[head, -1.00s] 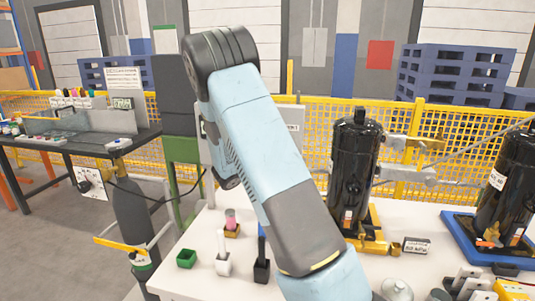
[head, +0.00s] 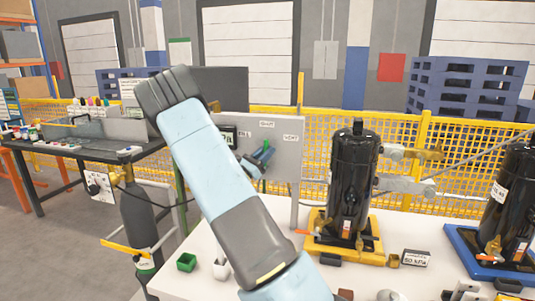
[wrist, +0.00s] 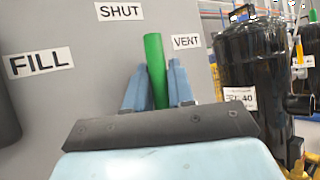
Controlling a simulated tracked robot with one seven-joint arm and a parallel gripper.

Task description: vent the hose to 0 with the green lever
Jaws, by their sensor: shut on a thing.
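A grey valve panel (head: 287,165) stands behind the white table, with SHUT, VENT and FILL labels. In the wrist view the green lever (wrist: 155,70) points up between my gripper's two blue fingers (wrist: 157,88). My gripper is shut on the lever. The lever stands between the SHUT label (wrist: 119,11) and the VENT label (wrist: 187,42), with the FILL label (wrist: 40,62) further left. In the head view my gripper (head: 261,158) is at the panel below the labels.
A black compressor (head: 352,180) stands on a yellow base right of the panel. A second black compressor (head: 512,190) is on a blue base at the far right. A small 50 kPa sign (head: 416,259) and a green cup (head: 186,262) are on the table. A grey cylinder (head: 143,220) stands left.

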